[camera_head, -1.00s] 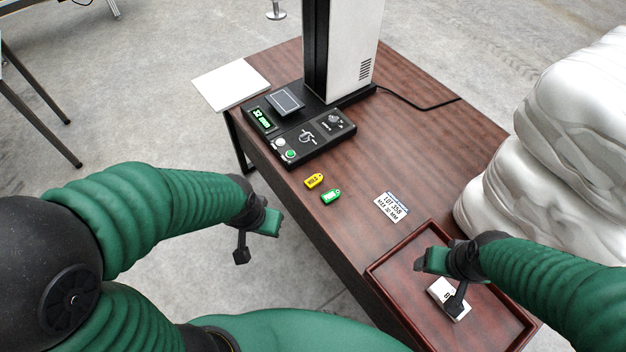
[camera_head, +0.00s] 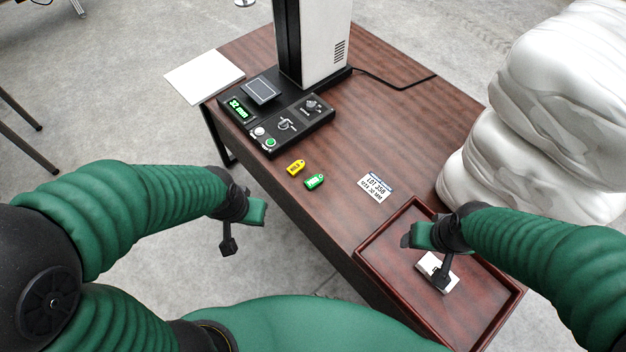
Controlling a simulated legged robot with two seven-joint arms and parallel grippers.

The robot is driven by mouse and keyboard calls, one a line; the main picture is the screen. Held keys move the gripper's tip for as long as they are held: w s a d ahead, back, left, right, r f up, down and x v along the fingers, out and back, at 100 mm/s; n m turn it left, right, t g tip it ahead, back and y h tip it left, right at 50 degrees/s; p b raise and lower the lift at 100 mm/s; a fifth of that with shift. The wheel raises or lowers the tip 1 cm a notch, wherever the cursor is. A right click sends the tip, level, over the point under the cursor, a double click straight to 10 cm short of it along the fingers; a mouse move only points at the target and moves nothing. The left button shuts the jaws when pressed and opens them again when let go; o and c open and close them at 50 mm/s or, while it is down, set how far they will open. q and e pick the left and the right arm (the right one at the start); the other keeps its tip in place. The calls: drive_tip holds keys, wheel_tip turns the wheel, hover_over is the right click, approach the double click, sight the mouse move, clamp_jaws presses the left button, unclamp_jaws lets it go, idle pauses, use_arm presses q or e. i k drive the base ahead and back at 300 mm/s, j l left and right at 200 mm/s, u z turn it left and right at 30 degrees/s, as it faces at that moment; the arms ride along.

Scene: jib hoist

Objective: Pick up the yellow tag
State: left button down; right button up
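The yellow tag (camera_head: 295,167) lies flat on the brown table, near its left edge and just in front of the black control panel. A green tag (camera_head: 314,181) lies close beside it, a little nearer and to the right. My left gripper (camera_head: 244,228) is off the table's left edge, in the air, nearer to me than the yellow tag; its fingers are apart and nothing is between them. My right gripper (camera_head: 430,256) is over the wooden tray at the right, fingers apart, with a white block below and partly hidden by one finger.
The tray (camera_head: 375,246) holds the white block (camera_head: 436,272). A printed label (camera_head: 376,188) lies on the table (camera_head: 400,110). The control panel (camera_head: 280,122) has a screen, buttons and a tall column (camera_head: 318,40). White paper (camera_head: 204,76) sits at the back left; stacked white sacks (camera_head: 550,120) stand right.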

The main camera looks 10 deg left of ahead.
sight(299, 166)
drive_tip(key=i+j+z, duration=0.15)
drive_tip(key=j, duration=0.2)
drive_tip(key=i+j+z, duration=0.1)
drive_tip(key=j, duration=0.3)
drive_tip(key=i+j+z, duration=0.15)
drive_tip(key=j, duration=0.2)
drive_tip(key=i+j+z, duration=0.15)
drive_tip(key=j, duration=0.25)
drive_tip(key=i+j+z, duration=0.1)
drive_tip(key=j, duration=0.35)
drive_tip(key=i+j+z, duration=0.15)
drive_tip(key=j, duration=0.25)
